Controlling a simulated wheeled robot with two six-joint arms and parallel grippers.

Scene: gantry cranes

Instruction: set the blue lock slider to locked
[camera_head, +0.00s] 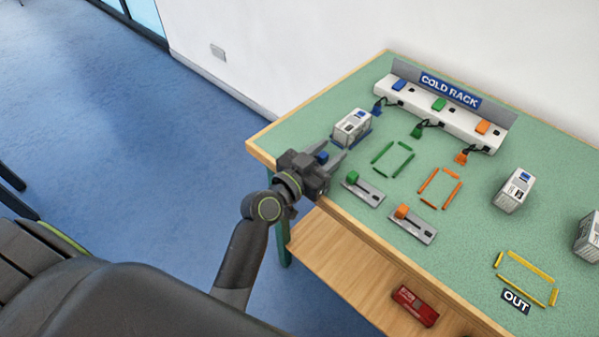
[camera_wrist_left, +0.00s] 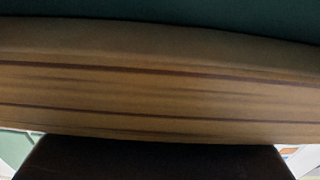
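The blue lock slider's knob (camera_head: 322,157) shows at the left end of the green table, right by my left gripper (camera_head: 334,154). The gripper partly covers its plate, so which end the knob stands at cannot be told. The gripper's two fingers look spread, with the blue knob seen between or just behind them; contact cannot be told. In the left wrist view only a wooden edge (camera_wrist_left: 160,90) fills the picture and the slider does not show. My right gripper is not in view.
A green slider (camera_head: 352,178) and an orange slider (camera_head: 402,212) stand to the right along the front edge. A white box (camera_head: 351,127) sits just behind the gripper. The cold rack (camera_head: 437,112) is at the back. A red box (camera_head: 414,306) lies on the lower shelf.

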